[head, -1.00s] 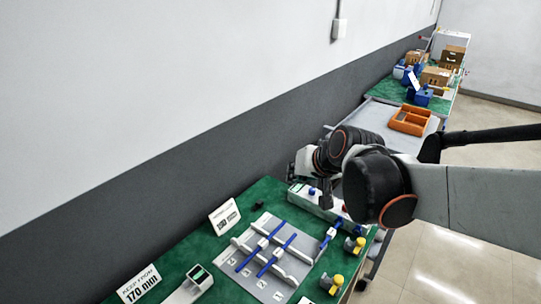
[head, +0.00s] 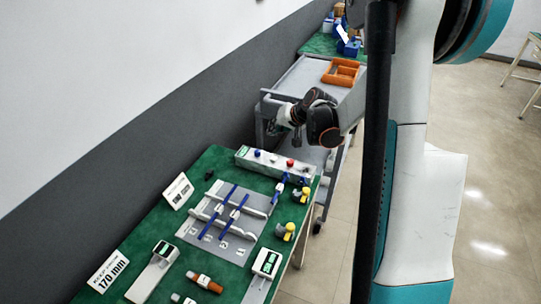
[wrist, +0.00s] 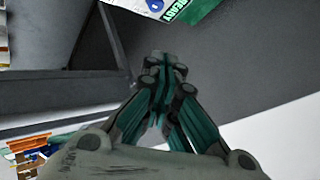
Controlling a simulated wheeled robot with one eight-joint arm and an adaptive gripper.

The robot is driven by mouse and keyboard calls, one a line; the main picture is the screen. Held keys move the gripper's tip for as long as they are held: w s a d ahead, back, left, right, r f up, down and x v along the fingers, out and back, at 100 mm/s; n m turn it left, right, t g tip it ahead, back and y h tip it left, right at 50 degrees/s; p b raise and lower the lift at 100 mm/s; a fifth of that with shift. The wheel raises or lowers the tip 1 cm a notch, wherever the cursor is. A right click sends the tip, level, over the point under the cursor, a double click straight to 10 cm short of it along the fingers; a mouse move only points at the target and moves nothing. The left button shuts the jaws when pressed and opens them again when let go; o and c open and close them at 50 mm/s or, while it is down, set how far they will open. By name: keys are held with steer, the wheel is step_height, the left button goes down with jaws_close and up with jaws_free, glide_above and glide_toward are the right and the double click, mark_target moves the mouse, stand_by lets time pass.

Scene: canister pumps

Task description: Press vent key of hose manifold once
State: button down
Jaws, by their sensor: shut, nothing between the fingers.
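The hose manifold (head: 243,160) is a long pale box at the far end of the green table, with a blue key (head: 257,153) at its left and a red key (head: 290,162) further right on top. I cannot read which one is the vent key. My gripper (head: 297,138) is above and beyond the manifold, apart from it, on the trolley side. In the wrist view my gripper (wrist: 165,62) is shut and empty, fingers together. A blue round key (wrist: 153,5) and a green READY label (wrist: 176,9) show at that view's top edge.
A grey trolley (head: 300,80) with an orange tray (head: 341,72) stands beyond the green table (head: 222,160). The wall runs along the left.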

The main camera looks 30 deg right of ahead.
mark_target(276, 157)
steer(key=shift+d+f, duration=0.45)
steer(key=shift+d, duration=0.1)
steer(key=shift+f, duration=0.1)
step_height(276, 157, down, 9)
steer(key=b, duration=0.6)
steer(key=shift+r, duration=0.2)
steer(key=shift+f, duration=0.1)
stand_by(1.0)
steer(key=shift+f+b, duration=0.3)
steer(key=shift+b, duration=0.2)
steer(key=shift+f+b, duration=0.35)
steer(key=shift+f, duration=0.1)
stand_by(0.5)
steer(key=shift+r, duration=0.2)
steer(key=shift+r+p, duration=0.55)
steer(key=shift+r, duration=0.2)
